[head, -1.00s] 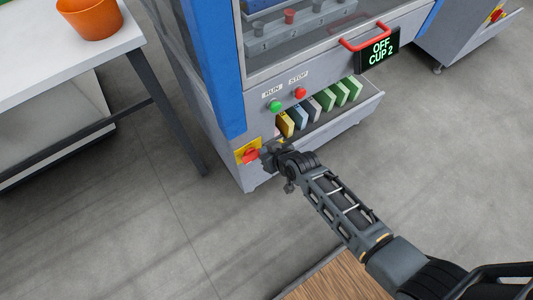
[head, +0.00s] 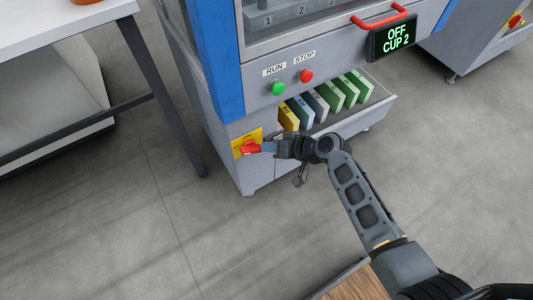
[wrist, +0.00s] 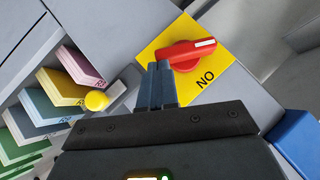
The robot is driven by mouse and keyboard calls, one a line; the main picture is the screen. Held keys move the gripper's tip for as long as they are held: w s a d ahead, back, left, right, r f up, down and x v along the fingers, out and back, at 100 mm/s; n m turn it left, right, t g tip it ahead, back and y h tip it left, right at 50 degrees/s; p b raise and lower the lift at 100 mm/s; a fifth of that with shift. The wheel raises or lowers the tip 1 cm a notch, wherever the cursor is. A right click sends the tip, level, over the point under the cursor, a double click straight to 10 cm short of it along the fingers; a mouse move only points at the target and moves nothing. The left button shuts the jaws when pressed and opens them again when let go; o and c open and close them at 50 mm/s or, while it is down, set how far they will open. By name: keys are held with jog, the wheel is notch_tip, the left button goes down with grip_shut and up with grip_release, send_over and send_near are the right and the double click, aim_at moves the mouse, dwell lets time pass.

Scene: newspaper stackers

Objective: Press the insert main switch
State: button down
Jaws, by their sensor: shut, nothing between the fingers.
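The main switch is a red rotary handle (head: 249,148) on a yellow plate (head: 240,139), low on the front left corner of the blue and grey machine. In the wrist view the red handle (wrist: 188,54) has a white mark at one end, and the yellow plate (wrist: 222,76) reads ON upside down. My gripper (head: 268,147) is shut and empty, reaching in from the right. In the wrist view its fingertips (wrist: 160,68) overlap the near end of the handle; I cannot tell whether they touch.
A green RUN button (head: 278,88) and a red STOP button (head: 306,75) sit above a tray of coloured cards (head: 333,95). A display (head: 397,37) reads OFF CUP 2. A white table (head: 60,30) stands left. A yellow knob (wrist: 97,101) shows in the wrist view.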

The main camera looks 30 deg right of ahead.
jog(key=f+m+t+y+b, duration=0.1)
jog(key=y+b, duration=0.1)
jog(key=b, duration=0.2)
jog(key=f+m+t+y+b, duration=0.1)
jog(key=f+m+y+b, duration=0.1)
jog(key=b, duration=0.3)
jog(key=a+f+m+y+b, duration=0.1)
jog(key=m+y+b, duration=0.1)
jog(key=y+b, duration=0.1)
jog(key=shift+f+t+b, duration=0.3)
jog(key=shift+t+b, duration=0.1)
jog(key=shift+b, duration=0.25)
jog(key=shift+a, duration=0.1)
